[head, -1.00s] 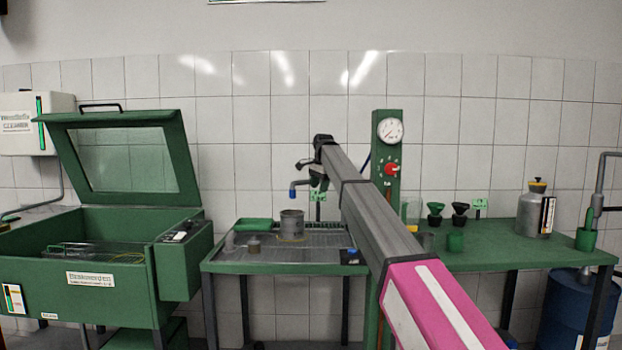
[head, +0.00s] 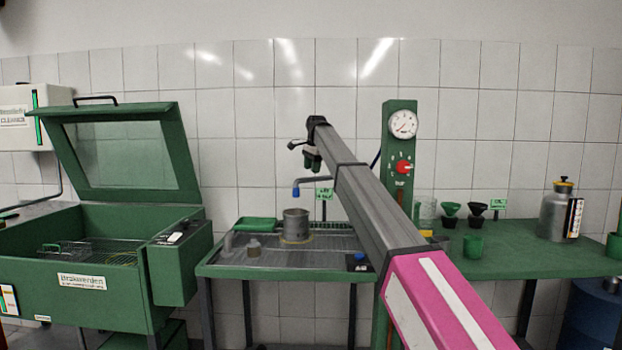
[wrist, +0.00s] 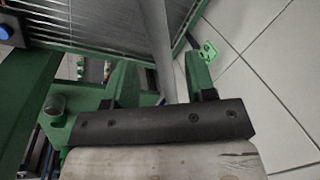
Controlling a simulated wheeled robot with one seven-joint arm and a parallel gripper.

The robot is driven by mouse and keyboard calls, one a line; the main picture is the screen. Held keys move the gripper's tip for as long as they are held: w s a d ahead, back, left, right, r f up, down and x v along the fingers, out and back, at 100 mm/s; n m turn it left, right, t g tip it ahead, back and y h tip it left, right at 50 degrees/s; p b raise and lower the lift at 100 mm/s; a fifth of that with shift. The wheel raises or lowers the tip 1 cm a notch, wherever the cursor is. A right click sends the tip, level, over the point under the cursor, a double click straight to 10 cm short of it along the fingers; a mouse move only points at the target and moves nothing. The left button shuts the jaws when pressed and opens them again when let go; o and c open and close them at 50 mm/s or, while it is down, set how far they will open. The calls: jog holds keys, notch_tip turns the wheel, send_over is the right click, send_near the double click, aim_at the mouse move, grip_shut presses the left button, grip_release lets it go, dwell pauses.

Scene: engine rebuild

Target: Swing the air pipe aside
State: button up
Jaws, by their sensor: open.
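The air pipe (head: 312,180) is a thin grey pipe with a blue tip, above the wash table. Its right part is hidden behind my arm in the head view. In the wrist view a grey pipe, seemingly the air pipe (wrist: 157,40), runs down between my two green fingers. My gripper (head: 312,163) is at the far end of my arm, just above the air pipe in the head view. In the wrist view my gripper (wrist: 160,85) is open, with gaps between the pipe and the fingers. Whether the pipe lies fully between the fingertips in depth is unclear.
The wash table (head: 270,272) holds a metal pot (head: 296,226) and a green tray (head: 256,224). A green post with a gauge (head: 403,124) stands right of my arm. An open green washer (head: 90,270) stands left. A green label (head: 324,194) is behind the pipe.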

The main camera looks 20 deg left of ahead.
jog(key=f, duration=0.4)
jog(key=shift+w+a+f, duration=0.3)
grip_shut()
jog(key=shift+d, duration=0.1)
